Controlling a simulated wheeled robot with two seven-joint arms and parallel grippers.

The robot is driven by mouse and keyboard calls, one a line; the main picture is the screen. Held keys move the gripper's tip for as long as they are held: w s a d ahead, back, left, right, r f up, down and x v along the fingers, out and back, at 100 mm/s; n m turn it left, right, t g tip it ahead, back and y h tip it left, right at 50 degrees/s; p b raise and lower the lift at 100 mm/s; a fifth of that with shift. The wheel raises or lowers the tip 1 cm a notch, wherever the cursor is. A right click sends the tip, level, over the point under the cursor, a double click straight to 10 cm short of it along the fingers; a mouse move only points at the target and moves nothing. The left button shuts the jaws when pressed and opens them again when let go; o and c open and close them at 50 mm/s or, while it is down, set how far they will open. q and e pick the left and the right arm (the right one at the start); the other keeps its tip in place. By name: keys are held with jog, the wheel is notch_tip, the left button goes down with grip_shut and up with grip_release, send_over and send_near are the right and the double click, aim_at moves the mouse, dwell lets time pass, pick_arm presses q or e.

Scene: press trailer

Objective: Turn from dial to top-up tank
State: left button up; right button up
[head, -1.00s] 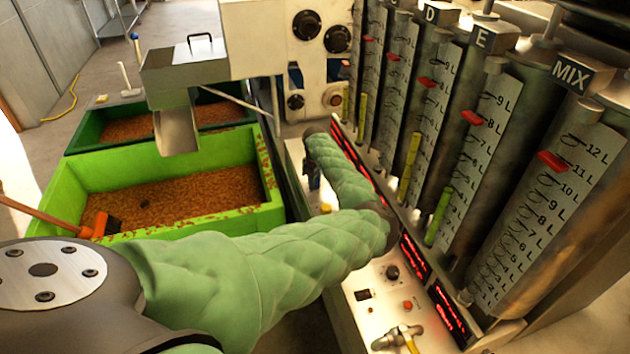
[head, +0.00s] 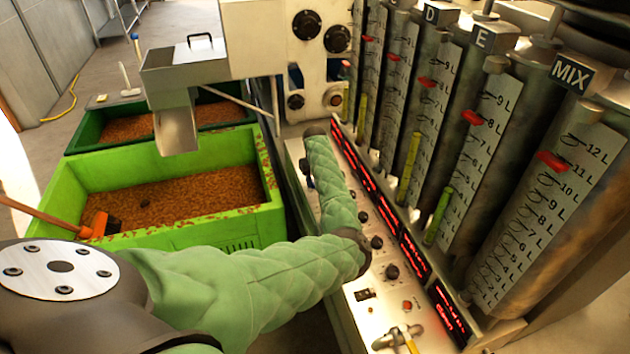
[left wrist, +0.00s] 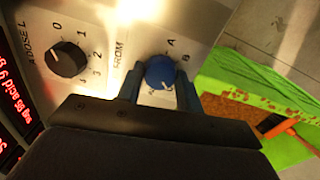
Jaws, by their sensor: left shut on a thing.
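The FROM dial is a blue knob (left wrist: 160,71) with a white mark, on the pale panel, with letters A and B beside it in the left wrist view. My left gripper (left wrist: 160,88) has one finger on each side of the knob and is shut on it. The mark points down in that view, toward the gripper's base; other letters around the dial are hidden. In the head view my left arm reaches over the panel and the gripper is hidden. Tall tanks with litre scales and red markers stand at right, including D (head: 432,100), E (head: 480,130) and MIX (head: 550,190).
A black DOSE L dial (left wrist: 67,60) sits beside the FROM dial. Several black knobs and red displays (head: 413,256) line the panel. A yellow-handled valve (head: 408,338) is at the front. A light-green crate (head: 235,232) with brown contents stands left, a dark-green crate (head: 90,132) behind it.

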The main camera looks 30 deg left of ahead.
pick_arm(q)
jog(key=shift+w+r+m, duration=0.1)
jog(key=shift+r+m, duration=0.15)
jog(key=shift+m, duration=0.25)
jog(key=o, duration=1)
jog(key=shift+f, duration=0.1)
